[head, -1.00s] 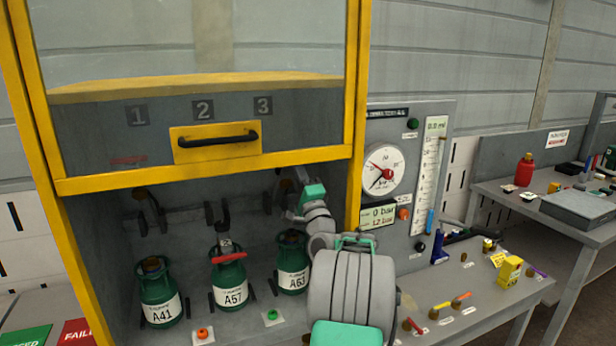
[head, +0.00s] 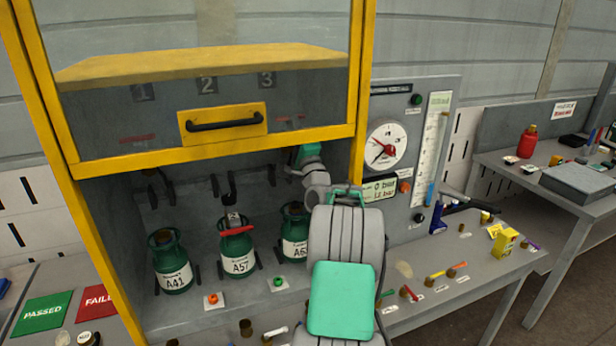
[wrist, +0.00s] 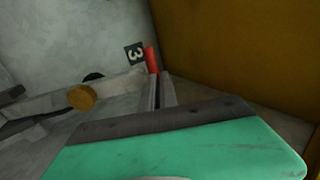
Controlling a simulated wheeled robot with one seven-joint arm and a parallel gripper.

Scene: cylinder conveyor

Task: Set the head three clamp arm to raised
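Head three's clamp arm has a red handle (wrist: 152,60), upright beside the "3" plate in the wrist view. In the head view a faint red bar (head: 290,118) shows through the window below the "3", level with head one's red bar (head: 137,137). My gripper (wrist: 163,92) is right at the foot of the red handle; I cannot tell whether its fingers touch it or are shut. In the head view the fingers are hidden behind the yellow frame. Green cylinder A63 (head: 293,250) stands under head three, partly hidden by my arm.
The yellow guard frame (head: 215,158) with its black handle hangs just above my arm. Cylinders A41 (head: 172,275) and A57 (head: 238,262) stand to the left; A57 has a lowered red handle (head: 238,229). A brass knob (wrist: 82,97) lies near my gripper. The gauge panel (head: 412,100) is to the right.

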